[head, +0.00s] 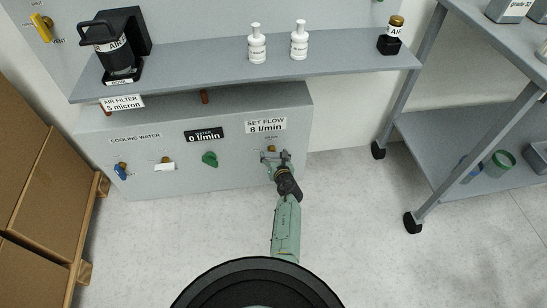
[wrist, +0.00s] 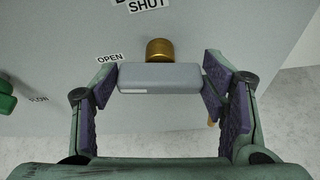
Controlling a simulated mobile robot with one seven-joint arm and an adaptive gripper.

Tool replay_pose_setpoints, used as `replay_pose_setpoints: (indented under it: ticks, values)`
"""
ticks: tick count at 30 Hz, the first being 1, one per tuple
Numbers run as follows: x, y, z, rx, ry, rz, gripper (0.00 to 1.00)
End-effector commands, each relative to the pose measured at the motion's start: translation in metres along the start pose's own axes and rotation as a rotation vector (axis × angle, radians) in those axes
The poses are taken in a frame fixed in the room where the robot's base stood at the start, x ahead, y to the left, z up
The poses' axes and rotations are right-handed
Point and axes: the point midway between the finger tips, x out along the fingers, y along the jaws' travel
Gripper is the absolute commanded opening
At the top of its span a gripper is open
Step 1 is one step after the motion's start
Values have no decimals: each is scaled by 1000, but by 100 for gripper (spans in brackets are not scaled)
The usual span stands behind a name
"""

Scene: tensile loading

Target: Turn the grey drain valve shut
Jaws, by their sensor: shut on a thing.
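The grey drain valve's handle (wrist: 160,84) is a flat grey bar in front of a round brass stem (wrist: 160,50) in the wrist view. It lies level across that picture. My gripper (wrist: 160,77) has its purple-padded fingers at the two ends of the bar and is shut on it. A SHUT label (wrist: 148,5) is above the stem, and an OPEN label (wrist: 110,58) is to the upper left of the bar. In the head view my gripper (head: 276,158) is at the lower right of the grey cabinet (head: 185,180) and largely hides the valve.
A green knob (head: 209,159), a white handle (head: 165,166) and a blue valve (head: 121,171) are left along the cabinet front. A shelf (head: 200,65) with white bottles is above. A wheeled cart (head: 440,120) stands right, and boxes (head: 40,200) stand left.

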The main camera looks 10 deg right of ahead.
Motion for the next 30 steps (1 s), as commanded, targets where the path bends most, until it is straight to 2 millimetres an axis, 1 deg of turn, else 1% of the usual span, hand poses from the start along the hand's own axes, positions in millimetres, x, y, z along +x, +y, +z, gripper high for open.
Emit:
replay_pose_setpoints:
  ticks: [30]
  values:
    - [4, -12, -10, 887, 2, 368, 39]
